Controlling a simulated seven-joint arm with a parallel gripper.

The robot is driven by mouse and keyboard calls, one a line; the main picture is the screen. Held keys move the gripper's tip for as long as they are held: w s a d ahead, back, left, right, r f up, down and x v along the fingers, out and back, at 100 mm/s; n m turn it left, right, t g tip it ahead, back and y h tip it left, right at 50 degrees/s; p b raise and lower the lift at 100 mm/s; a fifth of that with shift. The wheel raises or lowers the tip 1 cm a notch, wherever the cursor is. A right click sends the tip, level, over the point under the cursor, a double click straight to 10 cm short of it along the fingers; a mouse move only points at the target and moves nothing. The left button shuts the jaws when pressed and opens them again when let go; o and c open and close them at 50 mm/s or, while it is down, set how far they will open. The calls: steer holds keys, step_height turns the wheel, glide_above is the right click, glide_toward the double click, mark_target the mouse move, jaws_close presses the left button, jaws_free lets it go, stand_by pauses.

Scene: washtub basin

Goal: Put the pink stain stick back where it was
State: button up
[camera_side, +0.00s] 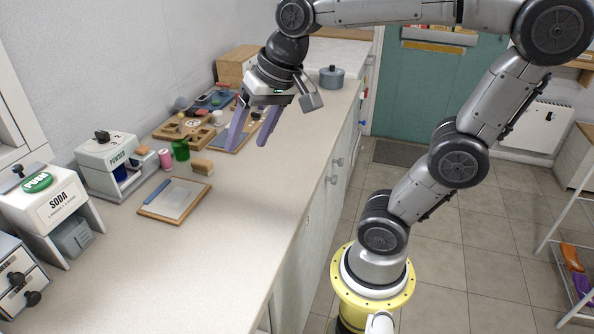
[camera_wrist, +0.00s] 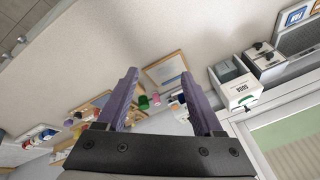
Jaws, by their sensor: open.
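A short pink cylinder (camera_side: 165,158), which I take to be the pink stain stick, stands on the counter left of a green cup (camera_side: 181,150). In the wrist view a small pink thing (camera_wrist: 155,98) shows between my fingers, beside the green cup (camera_wrist: 143,102). My gripper (camera_side: 248,143) has purple fingers, spread apart and empty. It hangs above the counter, to the right of the pink cylinder and apart from it. In the wrist view my open fingers (camera_wrist: 160,73) point toward the counter. I cannot tell which spot the stick came from.
A framed board (camera_side: 180,201) lies on the counter with a blue stick (camera_side: 157,189) at its left edge. A brush-like block (camera_side: 202,167) lies near it. POWDER (camera_side: 107,150) and SODA (camera_side: 58,205) dispensers stand along the wall. Wooden trays (camera_side: 183,130) lie behind. The front counter is clear.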

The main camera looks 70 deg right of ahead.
steer(key=s+f+n, duration=0.5)
steer(key=s+n, duration=0.1)
steer(key=s, duration=0.3)
steer(key=shift+a+f+n+t, duration=0.15)
steer(key=shift+a+n+t, duration=0.25)
steer(key=shift+a, duration=0.05)
